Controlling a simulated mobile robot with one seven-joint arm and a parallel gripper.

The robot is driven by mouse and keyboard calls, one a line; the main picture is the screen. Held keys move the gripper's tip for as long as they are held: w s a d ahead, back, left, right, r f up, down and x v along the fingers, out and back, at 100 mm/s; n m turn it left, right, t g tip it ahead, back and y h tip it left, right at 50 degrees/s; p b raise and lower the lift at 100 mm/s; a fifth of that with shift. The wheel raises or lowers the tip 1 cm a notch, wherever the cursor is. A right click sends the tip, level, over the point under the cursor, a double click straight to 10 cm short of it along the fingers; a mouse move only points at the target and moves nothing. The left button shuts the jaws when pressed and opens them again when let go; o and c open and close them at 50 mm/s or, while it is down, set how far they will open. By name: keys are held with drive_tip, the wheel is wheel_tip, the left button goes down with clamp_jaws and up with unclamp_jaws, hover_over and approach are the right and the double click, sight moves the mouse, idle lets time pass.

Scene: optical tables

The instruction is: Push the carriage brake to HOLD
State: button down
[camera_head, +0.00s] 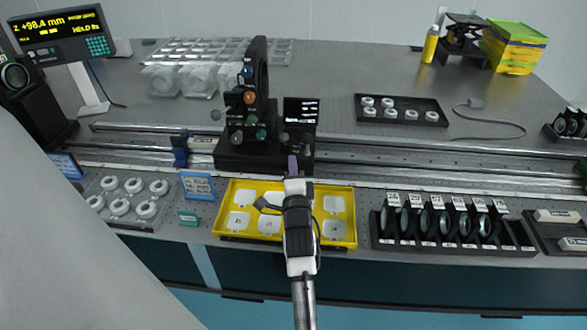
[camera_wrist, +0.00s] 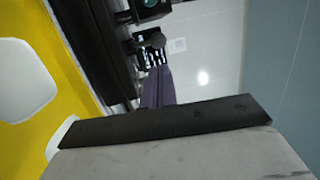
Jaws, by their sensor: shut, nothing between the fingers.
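The black carriage (camera_head: 232,152) sits on the long rail and bears an upright black mount with several coloured knobs. A small dark panel (camera_head: 301,108) with white markings stands at its right side, with a dark round knob (camera_head: 309,148) below. I cannot make out which part is the brake or how it is set. My gripper (camera_head: 293,166) is shut and empty, with its purple fingertips at the front right of the carriage.
The rail (camera_head: 400,160) runs across the table. A yellow tray (camera_head: 347,236) with white pieces lies under my arm. A black rack (camera_head: 450,243) of lenses stands to its right. A display (camera_head: 62,36) at the far left reads z +98.4 mm; its lower text is hard to read.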

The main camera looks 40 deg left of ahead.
sight(284, 140)
drive_tip(key=p+x, duration=0.1)
drive_tip(key=x, duration=0.4)
drive_tip(key=shift+w+a, duration=0.15)
drive_tip(key=shift+w, duration=0.1)
